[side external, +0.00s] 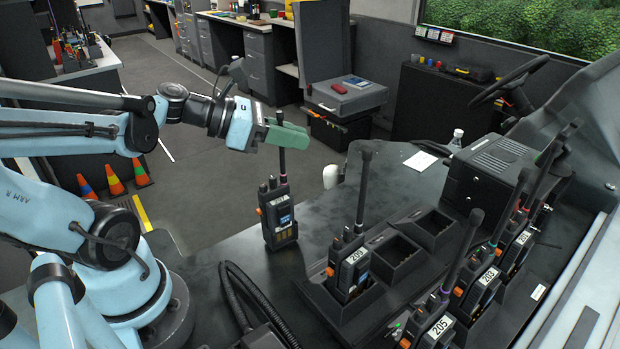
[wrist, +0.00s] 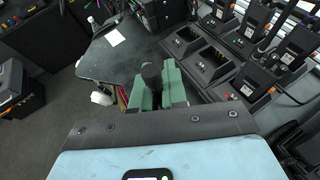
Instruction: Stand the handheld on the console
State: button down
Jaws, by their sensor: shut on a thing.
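The handheld (side external: 278,214) is a black radio with a blue-lit screen, an orange side button and a long antenna. It is upright at the left edge of the dark console (side external: 385,195) in the side view. My green-fingered gripper (side external: 284,135) is shut on its antenna, above the body. I cannot tell whether its base touches the console or hangs just above it. In the wrist view the dark antenna top (wrist: 151,76) shows between my fingers (wrist: 158,92); the radio's body is hidden below.
Radio 209 (side external: 351,266) stands in a charger row; two charger slots (side external: 397,251) beside it are empty. More radios (side external: 483,283) stand at the right. A black box (side external: 490,172), a white paper (side external: 420,160) and a coiled cord (side external: 250,300) lie around. The console's middle is clear.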

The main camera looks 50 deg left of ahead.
jog(key=shift+f, duration=0.2)
jog(key=c, duration=1.2)
grip_release()
jog(key=shift+o, duration=0.2)
jog(key=shift+r, duration=0.1)
jog(key=v, duration=0.7)
jog(key=shift+s+r, duration=0.15)
jog(key=shift+s, duration=0.05)
jog(key=shift+a, duration=0.1)
jog(key=x, duration=0.7)
jog(key=shift+w+r, duration=0.2)
jog(key=shift+r, duration=0.1)
